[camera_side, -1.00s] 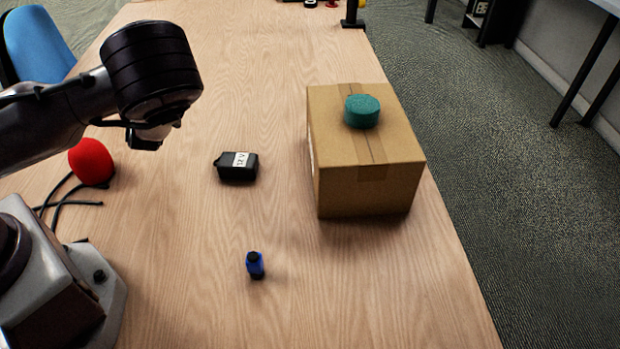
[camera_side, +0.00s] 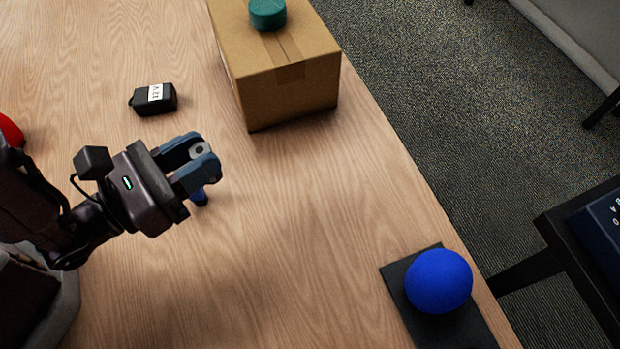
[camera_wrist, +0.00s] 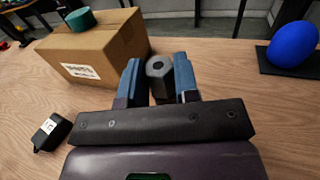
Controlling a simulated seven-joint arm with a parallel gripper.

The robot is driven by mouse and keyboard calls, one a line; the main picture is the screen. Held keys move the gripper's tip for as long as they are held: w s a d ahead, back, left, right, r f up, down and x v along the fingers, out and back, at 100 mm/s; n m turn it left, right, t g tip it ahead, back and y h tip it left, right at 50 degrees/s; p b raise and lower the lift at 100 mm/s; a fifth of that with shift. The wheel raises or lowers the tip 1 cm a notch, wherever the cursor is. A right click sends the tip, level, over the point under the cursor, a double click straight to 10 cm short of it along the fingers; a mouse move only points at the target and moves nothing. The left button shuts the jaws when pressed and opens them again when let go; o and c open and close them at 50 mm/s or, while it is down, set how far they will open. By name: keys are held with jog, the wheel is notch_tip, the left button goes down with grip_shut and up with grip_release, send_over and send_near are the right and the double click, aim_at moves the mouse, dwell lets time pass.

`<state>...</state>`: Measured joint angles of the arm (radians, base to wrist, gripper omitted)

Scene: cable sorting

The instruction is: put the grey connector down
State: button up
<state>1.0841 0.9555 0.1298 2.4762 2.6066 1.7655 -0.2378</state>
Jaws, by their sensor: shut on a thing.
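My gripper (camera_side: 196,162) is above the table in the side view, to the left of and in front of the cardboard box. In the wrist view, its two blue fingers (camera_wrist: 157,80) are shut on the grey connector (camera_wrist: 158,66), a small grey piece with a round dark hole in its end. The connector's end also shows between the fingertips in the side view (camera_side: 197,150).
A cardboard box (camera_side: 285,88) with a teal round piece (camera_side: 267,14) on top stands behind. A black 12 V adapter (camera_side: 153,99) lies at the back left. A blue ball (camera_side: 438,281) sits on a black plate (camera_side: 427,331) near the right edge. The middle front table (camera_side: 300,250) is clear.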

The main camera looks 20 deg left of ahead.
jog(key=shift+s+d+r+h, duration=0.15)
jog(key=shift+d+r+h, duration=0.15)
jog(key=shift+r, duration=0.15)
jog(key=shift+w+d, duration=0.2)
jog(key=w+d+f, duration=0.8)
jog(key=w, duration=0.1)
jog(key=shift+w+d+f, duration=0.1)
jog(key=shift+d+f, duration=0.05)
jog(key=shift+f, duration=0.15)
jog(key=shift+w+d+f, duration=0.25)
jog(key=shift+w+f, duration=0.05)
jog(key=shift+f, duration=0.25)
jog(key=shift+d+f, duration=0.1)
jog(key=shift+f, duration=1.4)
jog(key=shift+f, duration=0.1)
jog(key=o, duration=0.9)
jog(key=shift+o, duration=0.2)
